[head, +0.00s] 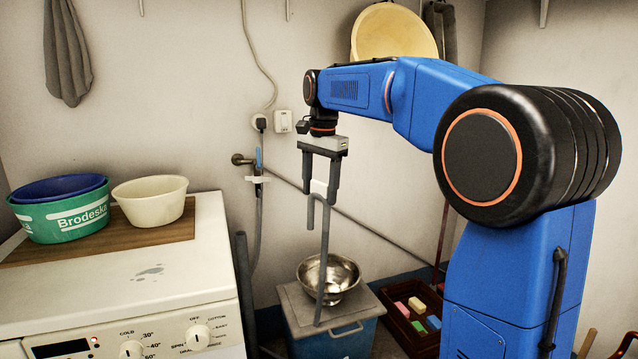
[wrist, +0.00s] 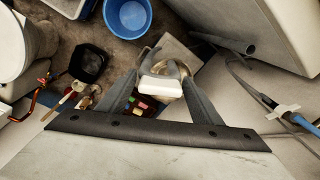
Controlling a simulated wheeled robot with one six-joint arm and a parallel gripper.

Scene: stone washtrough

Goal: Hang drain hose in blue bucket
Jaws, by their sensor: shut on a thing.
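My gripper (head: 320,180) is shut on the white grip piece of the grey drain hose (head: 323,260), which has a hooked upper end. The hose hangs down steeply from the jaws, in front of the steel bowl. In the wrist view, the white piece of the drain hose (wrist: 160,82) sits between the two fingers of my gripper (wrist: 160,90). The blue bucket (wrist: 127,14) stands on the floor at the top of the wrist view, apart from the gripper. I cannot make out this bucket in the head view.
A steel bowl (head: 338,277) stands on a lidded box (head: 340,318) below the gripper. A dark red crate (head: 388,317) holds several coloured blocks. The washing machine (head: 130,275) carries bowls on a board. A grey pipe (head: 243,285) stands beside it, below a wall tap (head: 241,159).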

